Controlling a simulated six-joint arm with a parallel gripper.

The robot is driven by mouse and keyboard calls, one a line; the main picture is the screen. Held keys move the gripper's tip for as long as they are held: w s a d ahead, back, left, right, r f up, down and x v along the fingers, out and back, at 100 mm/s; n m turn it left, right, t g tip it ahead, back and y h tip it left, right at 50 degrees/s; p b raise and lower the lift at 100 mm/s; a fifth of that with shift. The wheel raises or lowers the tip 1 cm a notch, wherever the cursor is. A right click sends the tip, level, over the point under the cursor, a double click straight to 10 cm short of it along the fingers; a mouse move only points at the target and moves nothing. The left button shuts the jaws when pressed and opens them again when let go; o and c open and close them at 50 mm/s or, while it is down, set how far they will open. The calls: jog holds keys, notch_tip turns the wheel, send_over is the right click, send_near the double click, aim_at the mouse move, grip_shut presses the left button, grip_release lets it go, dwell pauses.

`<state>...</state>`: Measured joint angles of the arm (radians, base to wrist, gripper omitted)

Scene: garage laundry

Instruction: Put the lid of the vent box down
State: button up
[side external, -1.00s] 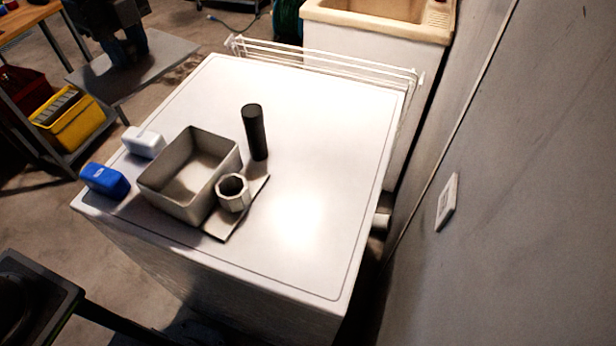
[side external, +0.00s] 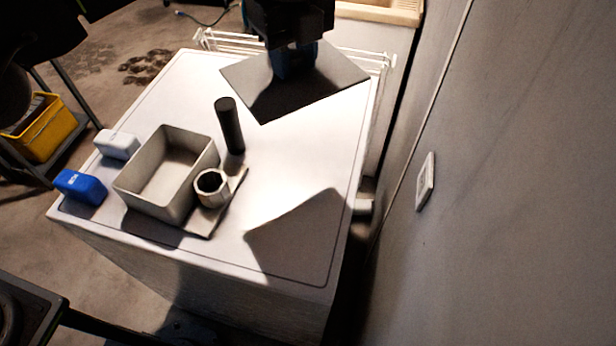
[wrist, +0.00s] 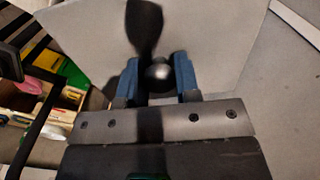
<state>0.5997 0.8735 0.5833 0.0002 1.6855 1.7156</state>
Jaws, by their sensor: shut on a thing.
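The lid is a flat grey plate (side external: 335,72) at the back right of the white machine top in the side view, held above it and casting a shadow further forward. In the wrist view the lid (wrist: 215,38) fills the upper part. My gripper (side external: 294,66) is shut on the round knob (wrist: 158,73) in the lid's middle. In the wrist view its blue fingers (wrist: 158,78) are on either side of the knob. The vent box (side external: 190,193) is an open, empty grey square box at the front left of the top, apart from the lid.
A dark cylinder (side external: 230,125) stands behind the box. A hollow grey ring (side external: 211,188) sits on a thin plate (side external: 238,180) at its right. Blue (side external: 80,187) and white (side external: 117,144) containers stand left. The front right of the white top (side external: 300,262) is clear.

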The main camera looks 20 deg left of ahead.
jog(key=d, duration=0.1)
jog(key=s+d, duration=0.1)
jog(key=shift+d+f, duration=0.3)
notch_tip(320, 180, down, 23)
jog(key=shift+a+r, duration=0.1)
jog(key=shift+r, duration=0.05)
dwell(0.5)
jog(key=o, duration=0.9)
notch_tip(320, 180, up, 12)
jog(key=shift+r, duration=0.1)
